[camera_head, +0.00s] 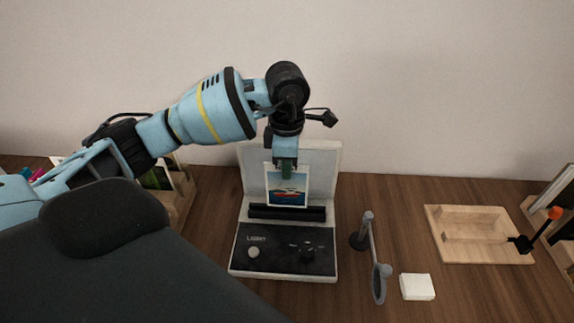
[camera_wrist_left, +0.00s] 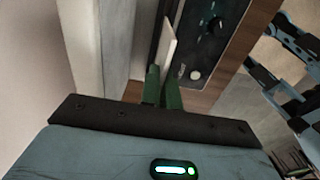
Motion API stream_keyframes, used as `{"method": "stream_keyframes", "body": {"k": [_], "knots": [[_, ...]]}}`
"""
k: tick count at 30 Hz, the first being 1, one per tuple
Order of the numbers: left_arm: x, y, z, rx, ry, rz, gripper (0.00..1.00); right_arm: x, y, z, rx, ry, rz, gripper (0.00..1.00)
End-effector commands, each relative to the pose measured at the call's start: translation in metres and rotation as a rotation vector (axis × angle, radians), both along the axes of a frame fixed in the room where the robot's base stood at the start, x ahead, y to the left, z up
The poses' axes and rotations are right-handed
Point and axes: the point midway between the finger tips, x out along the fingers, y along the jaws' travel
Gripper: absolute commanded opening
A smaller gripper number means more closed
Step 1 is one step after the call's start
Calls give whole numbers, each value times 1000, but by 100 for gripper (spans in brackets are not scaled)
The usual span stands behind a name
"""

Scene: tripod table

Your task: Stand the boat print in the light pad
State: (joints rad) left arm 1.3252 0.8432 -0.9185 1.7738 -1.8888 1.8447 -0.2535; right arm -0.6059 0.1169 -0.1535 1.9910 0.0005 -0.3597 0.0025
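The boat print (camera_head: 287,188), a small white-bordered picture with a boat and blue water, hangs upright from my left gripper (camera_head: 286,166). The green fingers are shut on its top edge. The light pad (camera_head: 327,259) has a black front with knobs, a dark slotted bar and a pale upright back panel. The print is in front of the panel, its lower edge at the slotted bar; I cannot tell whether it sits in the slot. In the left wrist view the print (camera_wrist_left: 169,47) shows nearly edge-on, close to the fingers (camera_wrist_left: 161,88). My right gripper is not seen.
A grey magnifier on a stand (camera_head: 378,280) and a white block (camera_head: 417,287) stand right of the pad. A wooden tray (camera_head: 484,213) lies farther right, with an orange-tipped tool (camera_head: 540,230) by it. A wooden rack with pictures (camera_head: 178,190) is at left, partly behind my arm.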

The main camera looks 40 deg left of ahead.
Motion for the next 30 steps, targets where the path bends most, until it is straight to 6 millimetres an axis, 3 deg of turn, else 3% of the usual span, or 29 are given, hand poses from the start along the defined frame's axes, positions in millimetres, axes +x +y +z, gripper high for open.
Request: {"method": "stream_keyframes", "body": {"k": [11, 30], "knots": [[0, 0, -4, 0, 1, 0, 0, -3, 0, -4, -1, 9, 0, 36], [0, 0, -29, 1, 3, 0, 0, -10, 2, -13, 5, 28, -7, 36]]}}
